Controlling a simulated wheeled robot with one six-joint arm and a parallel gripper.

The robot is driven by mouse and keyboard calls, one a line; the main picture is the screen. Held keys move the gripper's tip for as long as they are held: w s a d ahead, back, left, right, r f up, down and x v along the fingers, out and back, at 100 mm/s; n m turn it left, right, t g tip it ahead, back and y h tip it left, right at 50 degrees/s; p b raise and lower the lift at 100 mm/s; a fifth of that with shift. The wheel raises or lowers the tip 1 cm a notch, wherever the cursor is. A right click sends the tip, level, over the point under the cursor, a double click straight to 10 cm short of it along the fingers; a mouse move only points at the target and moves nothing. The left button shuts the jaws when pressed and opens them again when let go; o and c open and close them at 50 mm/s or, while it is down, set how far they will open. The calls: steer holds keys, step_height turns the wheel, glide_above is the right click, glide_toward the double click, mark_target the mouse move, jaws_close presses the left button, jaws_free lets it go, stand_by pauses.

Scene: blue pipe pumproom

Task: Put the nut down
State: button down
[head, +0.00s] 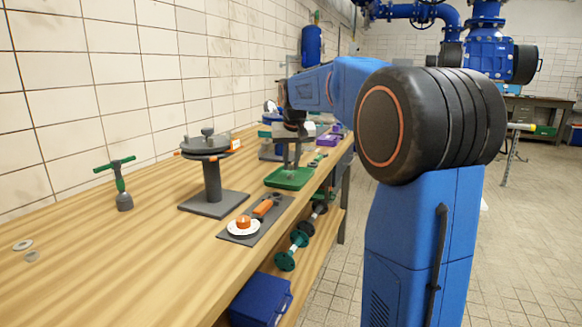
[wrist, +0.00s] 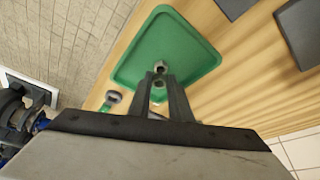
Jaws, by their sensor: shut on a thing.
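My gripper (wrist: 160,80) is shut on the nut (wrist: 160,67), a small grey metal piece at the fingertips in the wrist view. The fingers point at the green tray (wrist: 135,72), with the nut seen against its floor. Whether the nut touches the tray cannot be told. In the head view my gripper (head: 291,165) is over the green tray (head: 280,183) on the wooden bench. The nut is too small to make out there.
A grey stand with a round top (head: 212,185) is on the bench, left of the tray. A dark mat (head: 238,236) with orange and white parts lies nearer. A green-handled tool (head: 121,185) stands at left. Other items stand behind the tray. The near left bench is mostly clear.

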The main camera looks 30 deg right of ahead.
steer(key=shift+f, duration=0.65)
steer(key=shift+f, duration=0.3)
steer(key=c, duration=1.6)
jaws_free()
steer(key=shift+r, duration=0.1)
steer(key=shift+r, duration=0.25)
steer(key=v, duration=1.2)
steer(key=shift+s+f, duration=0.1)
steer(key=shift+s+a, duration=0.1)
